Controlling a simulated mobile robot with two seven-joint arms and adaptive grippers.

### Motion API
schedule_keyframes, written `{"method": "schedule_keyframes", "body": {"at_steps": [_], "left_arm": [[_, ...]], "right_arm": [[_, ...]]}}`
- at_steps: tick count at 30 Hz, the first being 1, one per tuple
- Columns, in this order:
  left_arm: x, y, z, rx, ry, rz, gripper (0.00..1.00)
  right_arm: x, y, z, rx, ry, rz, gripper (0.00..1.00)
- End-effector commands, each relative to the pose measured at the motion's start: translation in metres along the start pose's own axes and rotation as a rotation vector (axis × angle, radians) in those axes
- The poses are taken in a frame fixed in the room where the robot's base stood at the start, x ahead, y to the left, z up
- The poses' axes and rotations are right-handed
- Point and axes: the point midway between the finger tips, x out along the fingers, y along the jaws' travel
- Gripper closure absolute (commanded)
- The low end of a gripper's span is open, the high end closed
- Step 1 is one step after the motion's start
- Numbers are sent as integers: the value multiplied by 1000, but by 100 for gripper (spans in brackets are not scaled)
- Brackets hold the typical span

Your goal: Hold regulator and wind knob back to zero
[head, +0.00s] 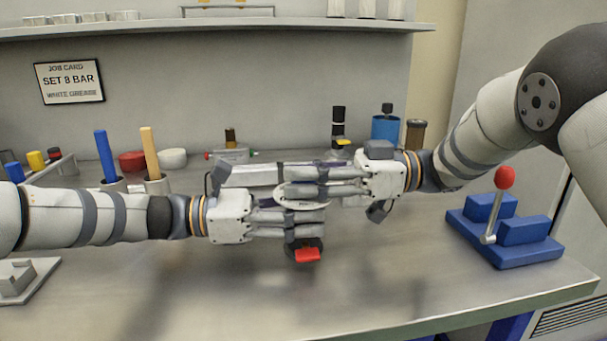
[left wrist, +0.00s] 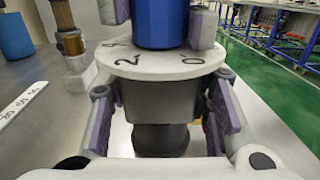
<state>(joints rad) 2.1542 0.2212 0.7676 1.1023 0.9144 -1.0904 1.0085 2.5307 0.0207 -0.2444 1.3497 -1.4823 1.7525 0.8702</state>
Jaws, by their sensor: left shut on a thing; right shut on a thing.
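The regulator stands between my two grippers. In the left wrist view it has a dark grey body (left wrist: 160,103), a white dial disc (left wrist: 172,62) with the digits 2, 4 and 0 in view, and a blue knob (left wrist: 160,22) above the disc. My left gripper (head: 305,226) is shut on the grey body, below the disc. My right gripper (head: 300,181) is shut on the blue knob, just above the disc. In the head view the white disc (head: 303,204) shows between the hands, and the fingers hide most of the regulator. A red part (head: 307,255) shows below my left fingers.
A blue fixture with a red-knobbed lever (head: 505,240) stands at the right. Behind are a blue can (head: 385,128), bottles, bowls and two upright handles in cups (head: 150,155). A job card (head: 69,83) reads SET 8 BAR. The front of the bench is mostly clear.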

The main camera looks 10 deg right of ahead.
Motion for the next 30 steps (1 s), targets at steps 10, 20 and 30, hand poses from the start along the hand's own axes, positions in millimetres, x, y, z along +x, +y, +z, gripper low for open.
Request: {"method": "schedule_keyframes", "body": {"at_steps": [10, 20, 30], "left_arm": [[0, 0, -4, -3, 6, -1, 80], [0, -1, -3, -2, 6, -2, 80], [0, -1, -3, -3, 6, -2, 80]], "right_arm": [[0, 1, 0, -2, 3, -210, 99], [0, 0, 0, -1, 1, -290, 99], [0, 0, 0, -1, -1, -297, 99]]}}
